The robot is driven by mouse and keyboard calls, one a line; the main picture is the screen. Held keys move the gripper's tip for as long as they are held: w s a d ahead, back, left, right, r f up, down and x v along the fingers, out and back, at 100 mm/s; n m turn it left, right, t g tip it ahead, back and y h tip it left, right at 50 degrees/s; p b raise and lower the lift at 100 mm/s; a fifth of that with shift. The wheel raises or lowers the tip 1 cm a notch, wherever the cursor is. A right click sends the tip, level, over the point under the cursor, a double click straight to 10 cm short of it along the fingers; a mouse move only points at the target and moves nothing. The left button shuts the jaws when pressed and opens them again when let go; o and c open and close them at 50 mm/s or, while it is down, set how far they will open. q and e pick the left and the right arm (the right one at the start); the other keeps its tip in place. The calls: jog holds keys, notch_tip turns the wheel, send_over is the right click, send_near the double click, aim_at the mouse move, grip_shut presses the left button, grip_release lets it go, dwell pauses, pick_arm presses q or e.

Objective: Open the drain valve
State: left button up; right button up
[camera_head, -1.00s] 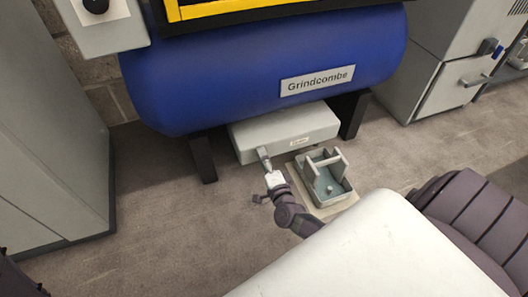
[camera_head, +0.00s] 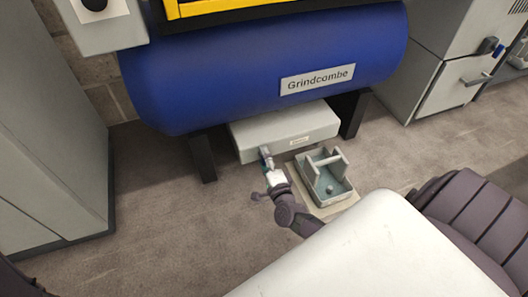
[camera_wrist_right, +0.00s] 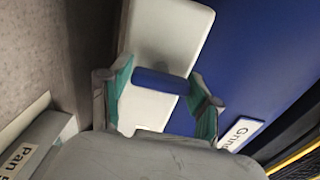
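The drain valve's blue handle (camera_wrist_right: 160,80) lies between the two teal-padded fingers of my right gripper (camera_wrist_right: 161,90) in the right wrist view, and its ends meet both pads. In the head view my right gripper (camera_head: 267,158) is at the front of the pale box (camera_head: 285,131) under the blue tank (camera_head: 265,70). The gripper hides most of the valve there. My left gripper is not in view.
Black tank legs (camera_head: 203,158) flank the box. A grey cabinet (camera_head: 45,130) stands at left. Open floor lies between cabinet and tank.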

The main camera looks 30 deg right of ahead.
jog(key=shift+o, duration=1.2)
